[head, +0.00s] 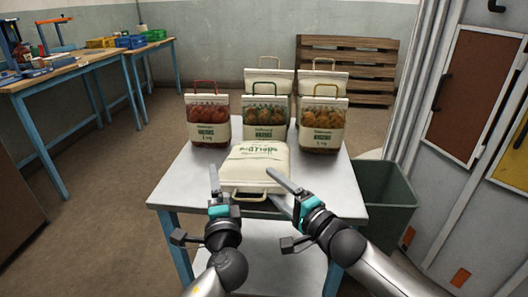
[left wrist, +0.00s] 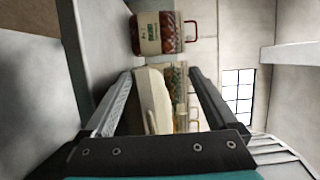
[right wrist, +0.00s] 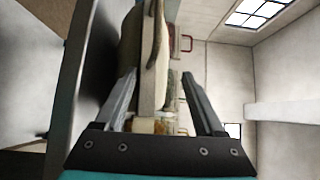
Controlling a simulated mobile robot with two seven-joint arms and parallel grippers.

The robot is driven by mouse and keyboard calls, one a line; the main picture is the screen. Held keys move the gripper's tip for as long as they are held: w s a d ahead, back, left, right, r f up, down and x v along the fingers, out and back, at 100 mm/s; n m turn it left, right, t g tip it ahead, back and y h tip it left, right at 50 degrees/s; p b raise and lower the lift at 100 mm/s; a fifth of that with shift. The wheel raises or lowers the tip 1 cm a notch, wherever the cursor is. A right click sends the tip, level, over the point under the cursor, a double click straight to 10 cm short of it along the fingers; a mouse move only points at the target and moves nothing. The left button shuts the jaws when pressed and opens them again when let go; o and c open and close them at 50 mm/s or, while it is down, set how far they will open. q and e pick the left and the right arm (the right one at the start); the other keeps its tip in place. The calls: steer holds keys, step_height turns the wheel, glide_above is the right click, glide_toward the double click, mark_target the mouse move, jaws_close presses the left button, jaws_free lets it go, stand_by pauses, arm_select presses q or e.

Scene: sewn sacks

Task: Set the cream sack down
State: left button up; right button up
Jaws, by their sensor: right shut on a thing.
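The cream sack (head: 258,163) lies flat, printed face up, over the front middle of the white table (head: 185,185). Its tan handle (head: 250,196) points toward me. My right gripper (head: 283,192) is at the sack's front right corner, shut on the sack near its handle; the pale held part (right wrist: 150,85) shows between its fingers in the right wrist view. My left gripper (head: 215,182) is at the front left, open and empty, its fingers apart in the left wrist view (left wrist: 150,92). I cannot tell whether the sack's underside touches the table.
Several upright sacks stand behind it: a red one (head: 208,122), a middle one (head: 265,120), an orange one (head: 322,122), with others further back. A grey-green bin (head: 385,190) stands right of the table. Free tabletop shows to the left and right.

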arm_select(q)
steer(key=v, duration=0.6)
steer(key=shift+s, duration=0.15)
arm_select(e)
steer(key=shift+r, duration=0.4)
steer(key=o, duration=0.6)
steer(key=shift+c, duration=0.2)
steer(key=shift+s+d+f, duration=0.15)
steer(key=shift+s+d, duration=0.15)
steer(key=v, duration=1.1)
steer(key=shift+f, duration=0.2)
steer(key=shift+s, duration=0.1)
